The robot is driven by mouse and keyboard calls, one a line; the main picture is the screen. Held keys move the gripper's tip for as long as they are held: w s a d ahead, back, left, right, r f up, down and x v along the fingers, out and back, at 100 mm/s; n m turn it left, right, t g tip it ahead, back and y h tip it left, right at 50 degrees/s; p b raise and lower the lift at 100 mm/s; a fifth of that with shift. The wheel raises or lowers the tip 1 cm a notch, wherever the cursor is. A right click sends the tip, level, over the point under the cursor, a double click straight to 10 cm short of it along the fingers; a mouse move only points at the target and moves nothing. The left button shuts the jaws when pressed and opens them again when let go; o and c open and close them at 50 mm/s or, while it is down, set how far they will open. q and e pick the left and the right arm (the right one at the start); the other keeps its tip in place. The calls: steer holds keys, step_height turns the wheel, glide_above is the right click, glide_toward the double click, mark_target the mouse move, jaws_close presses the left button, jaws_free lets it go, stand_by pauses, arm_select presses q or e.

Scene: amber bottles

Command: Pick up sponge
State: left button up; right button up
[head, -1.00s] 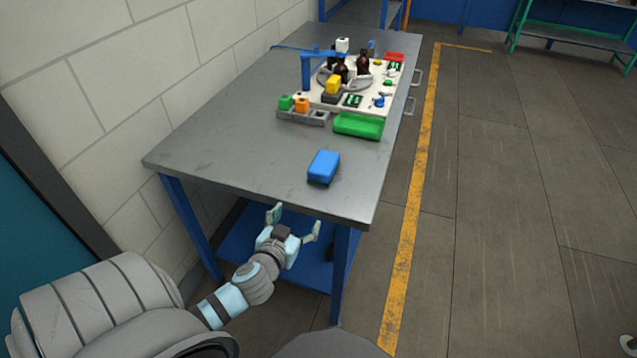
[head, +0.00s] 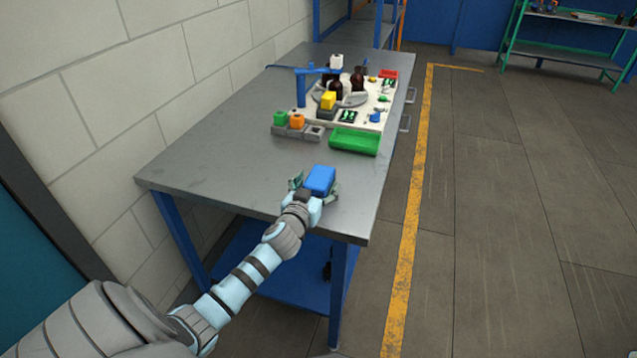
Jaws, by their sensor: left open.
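The sponge looks like a blue block (head: 320,180) lying near the front edge of the grey metal table (head: 210,165). My left gripper (head: 315,187) is open at the near side of the sponge, one finger to its left and one to its right. The gripper's body covers the near end of the sponge. I cannot tell whether the fingers touch it.
Behind the sponge stand a green tray (head: 354,142) and a grey holder with green and orange blocks (head: 298,132). Farther back are a white board with brown bottles (head: 357,78), a yellow block (head: 328,100) and a blue stand (head: 301,90). The table's left front is clear.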

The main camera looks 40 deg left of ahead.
arm_select(q)
steer(key=shift+s+r, duration=0.1)
steer(key=c, duration=1.1)
steer(key=shift+r, duration=0.1)
